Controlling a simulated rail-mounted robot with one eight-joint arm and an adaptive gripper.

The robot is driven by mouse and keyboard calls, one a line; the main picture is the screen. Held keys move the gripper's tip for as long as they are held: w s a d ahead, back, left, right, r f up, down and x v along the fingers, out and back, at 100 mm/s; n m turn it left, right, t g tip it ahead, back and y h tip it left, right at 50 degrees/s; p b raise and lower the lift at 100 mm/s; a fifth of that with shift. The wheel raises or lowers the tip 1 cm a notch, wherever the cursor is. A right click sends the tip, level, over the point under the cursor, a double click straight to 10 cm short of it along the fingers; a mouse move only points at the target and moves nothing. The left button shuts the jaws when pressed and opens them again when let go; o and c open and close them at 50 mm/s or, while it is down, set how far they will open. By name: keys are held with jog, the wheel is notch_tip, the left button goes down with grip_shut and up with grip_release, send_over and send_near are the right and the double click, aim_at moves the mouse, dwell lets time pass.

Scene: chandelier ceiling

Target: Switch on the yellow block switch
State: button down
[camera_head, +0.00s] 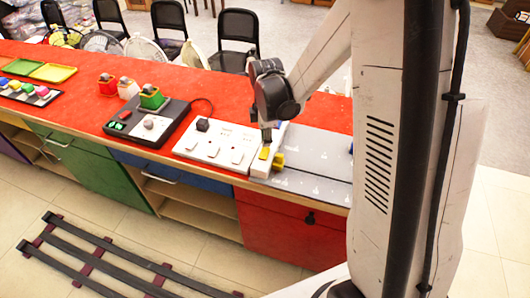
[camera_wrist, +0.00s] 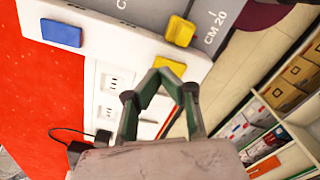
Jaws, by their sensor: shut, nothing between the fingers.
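A white switch box (camera_head: 258,166) stands on the red counter. One yellow block (camera_head: 264,153) is on its top and another yellow piece (camera_head: 278,161) sticks out on its right side. In the wrist view the box carries a blue block (camera_wrist: 61,33) at the upper left and a yellow block (camera_wrist: 180,31) near its edge. A second yellow patch (camera_wrist: 172,66) shows at the fingertips, partly hidden by them. My gripper (camera_head: 266,138) is shut and empty, pointing down just above the box. It also shows in the wrist view (camera_wrist: 161,74); contact cannot be told.
A white socket strip (camera_head: 215,146) with a black plug lies left of the box. A grey ruler-marked panel (camera_head: 312,165) lies to its right. A black control box (camera_head: 150,123) and coloured trays (camera_head: 54,73) are farther left. Black chairs (camera_head: 238,30) stand behind the counter.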

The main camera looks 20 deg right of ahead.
aim_at(266, 149)
jog(key=shift+f+b, duration=1.05)
jog(key=shift+f, duration=0.1)
dwell(0.6)
jog(key=shift+r, duration=0.1)
jog(key=shift+r+p, duration=1.85)
jog(key=shift+r, duration=1.6)
